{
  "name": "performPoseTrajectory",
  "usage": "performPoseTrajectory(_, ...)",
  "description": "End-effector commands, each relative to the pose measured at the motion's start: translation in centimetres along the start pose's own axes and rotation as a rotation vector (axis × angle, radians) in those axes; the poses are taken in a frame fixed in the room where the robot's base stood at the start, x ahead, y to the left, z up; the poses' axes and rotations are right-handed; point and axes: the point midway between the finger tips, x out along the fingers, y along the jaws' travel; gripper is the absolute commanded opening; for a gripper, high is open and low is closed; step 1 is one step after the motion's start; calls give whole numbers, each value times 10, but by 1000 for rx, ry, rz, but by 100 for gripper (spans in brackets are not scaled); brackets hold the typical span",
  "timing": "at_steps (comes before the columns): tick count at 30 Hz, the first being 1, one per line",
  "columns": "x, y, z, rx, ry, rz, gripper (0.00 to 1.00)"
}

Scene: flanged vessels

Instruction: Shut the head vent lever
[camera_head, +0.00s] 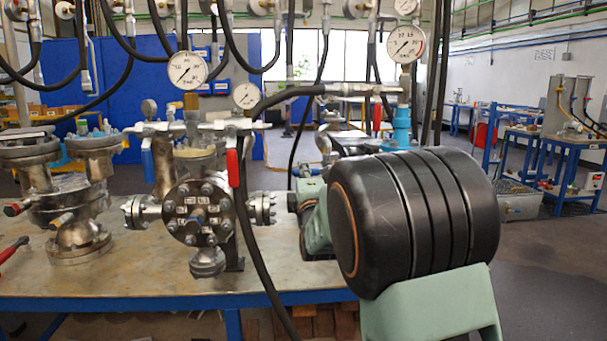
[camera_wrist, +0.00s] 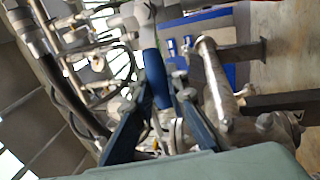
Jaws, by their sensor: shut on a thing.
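In the wrist view a blue lever handle (camera_wrist: 154,76) hangs from pale metal valve fittings (camera_wrist: 135,20). My gripper (camera_wrist: 161,101) has its two dark blue fingers either side of the handle's lower end and is shut on it. In the head view my arm hides most of the gripper and the part it holds. The flanged vessel (camera_head: 198,215) in the middle of the bench has a hanging red lever (camera_head: 232,168) on its right. A hanging blue lever (camera_head: 147,160) is on its left. Which of these is the head vent lever cannot be told.
Another flanged vessel (camera_head: 78,215) stands at the left of the bench (camera_head: 130,283). Black hoses hang in front of and around the vessels. Pressure gauges (camera_head: 187,69) stand above. In the wrist view a metal pipe (camera_wrist: 214,85) runs close to the right finger.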

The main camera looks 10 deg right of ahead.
Motion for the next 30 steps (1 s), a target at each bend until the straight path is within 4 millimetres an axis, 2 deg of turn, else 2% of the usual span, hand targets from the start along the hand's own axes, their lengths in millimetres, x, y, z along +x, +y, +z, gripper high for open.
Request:
performPoseTrajectory(4,0,1,0,-4,0,2,0)
performPoseTrajectory(5,0,1,0,-4,0,2,15)
performPoseTrajectory(10,0,1,0,-2,0,1,32)
performPoseTrajectory(18,0,0,0,-1,0,0,32)
performPoseTrajectory(22,-7,0,0,0,0,0,32)
performPoseTrajectory(26,-24,0,0,0,0,0,32)
performPoseTrajectory(30,-50,0,0,0,1,-1,32)
